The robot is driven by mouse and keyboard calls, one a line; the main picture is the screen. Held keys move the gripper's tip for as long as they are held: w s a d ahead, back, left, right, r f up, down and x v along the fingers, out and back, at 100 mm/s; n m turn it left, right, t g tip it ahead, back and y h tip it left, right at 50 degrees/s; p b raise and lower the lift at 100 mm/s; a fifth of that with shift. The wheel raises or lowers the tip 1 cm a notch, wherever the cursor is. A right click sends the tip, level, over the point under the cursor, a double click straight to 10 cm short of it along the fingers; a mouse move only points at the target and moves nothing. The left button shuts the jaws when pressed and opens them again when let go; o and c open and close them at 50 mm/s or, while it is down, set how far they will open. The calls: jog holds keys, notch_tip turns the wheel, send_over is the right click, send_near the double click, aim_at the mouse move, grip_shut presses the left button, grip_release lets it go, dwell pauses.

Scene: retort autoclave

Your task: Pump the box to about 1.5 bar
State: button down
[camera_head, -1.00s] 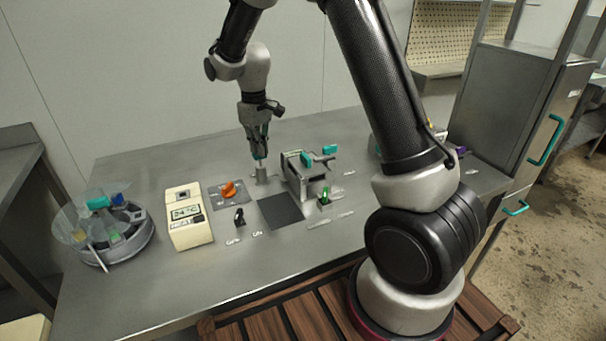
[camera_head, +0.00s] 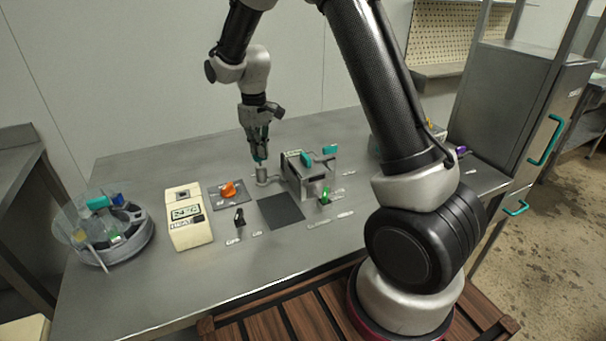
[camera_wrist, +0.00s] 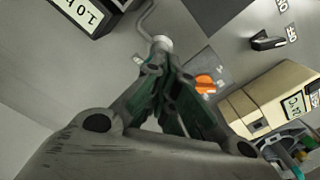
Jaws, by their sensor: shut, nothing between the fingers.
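The box (camera_head: 305,175) is a grey metal case with teal handles, standing on the bench. Left of it is a short metal cylinder (camera_head: 262,177), which looks like the pump. My gripper (camera_head: 259,163) points down, with its fingertips at the top of the cylinder. In the wrist view the closed fingers (camera_wrist: 157,62) meet at the round metal top (camera_wrist: 161,43), touching or almost touching it. A bent thin pipe (camera_wrist: 146,20) runs from there. A display (camera_wrist: 88,12) at the top edge reads 1.0 and is partly cut off.
An orange knob (camera_head: 229,189) on a grey plate and a cream unit with a display (camera_head: 188,232) stand to the left. A small black switch (camera_head: 239,216) is in front. A round carousel (camera_head: 112,240) is at the far left. The front of the bench is clear.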

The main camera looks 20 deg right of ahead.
jog(key=shift+f, duration=0.85)
jog(key=shift+r, duration=1.1)
jog(key=shift+f, duration=0.45)
jog(key=shift+r, duration=0.5)
dwell(0.5)
jog(key=shift+r, duration=3)
